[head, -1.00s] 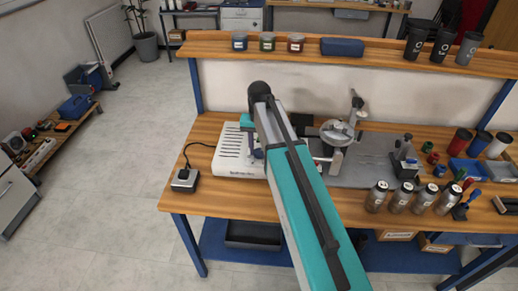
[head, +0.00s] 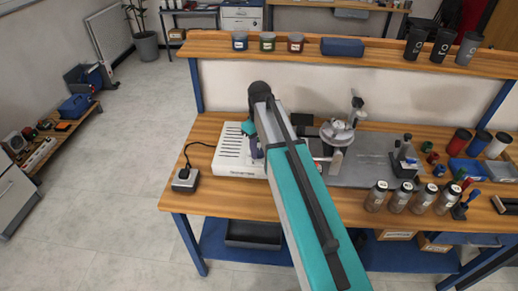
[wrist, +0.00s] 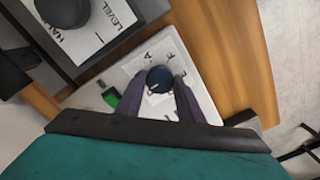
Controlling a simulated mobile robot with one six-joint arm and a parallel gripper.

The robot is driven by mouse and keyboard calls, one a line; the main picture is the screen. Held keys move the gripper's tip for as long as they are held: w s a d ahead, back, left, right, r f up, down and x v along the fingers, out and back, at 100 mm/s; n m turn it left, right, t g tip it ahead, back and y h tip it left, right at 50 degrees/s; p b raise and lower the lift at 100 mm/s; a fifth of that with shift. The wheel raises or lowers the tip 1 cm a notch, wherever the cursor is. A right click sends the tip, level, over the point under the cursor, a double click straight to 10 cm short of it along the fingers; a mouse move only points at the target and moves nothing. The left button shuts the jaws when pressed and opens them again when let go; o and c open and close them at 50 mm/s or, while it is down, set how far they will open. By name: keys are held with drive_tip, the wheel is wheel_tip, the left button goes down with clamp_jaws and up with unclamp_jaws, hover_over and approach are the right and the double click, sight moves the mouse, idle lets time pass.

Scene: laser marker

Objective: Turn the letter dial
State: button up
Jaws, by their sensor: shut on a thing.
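The letter dial (wrist: 159,78) is a round dark blue knob on a white plate with letters around it, seen in the wrist view. A pale pointer mark shows near its lower edge. My gripper (wrist: 160,92) is shut on the dial, with one dark finger on each side of it. In the head view my arm hides the dial, and my gripper (head: 256,148) shows only in part at the right end of the white control box (head: 232,170).
A green button (wrist: 111,97) sits left of the dial. A dark round knob (wrist: 64,10) stands on a plate marked LEVEL. The marking machine (head: 338,130) is right of my arm, with several labelled cups (head: 398,200) farther right. A small box (head: 185,180) stands left of the control box.

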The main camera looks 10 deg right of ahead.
sight(259, 151)
drive_tip(key=n, duration=0.4)
drive_tip(key=shift+n, duration=0.4)
drive_tip(key=o, duration=1.1)
drive_tip(key=shift+r+b, duration=1.45)
drive_tip(key=shift+r, duration=5.45)
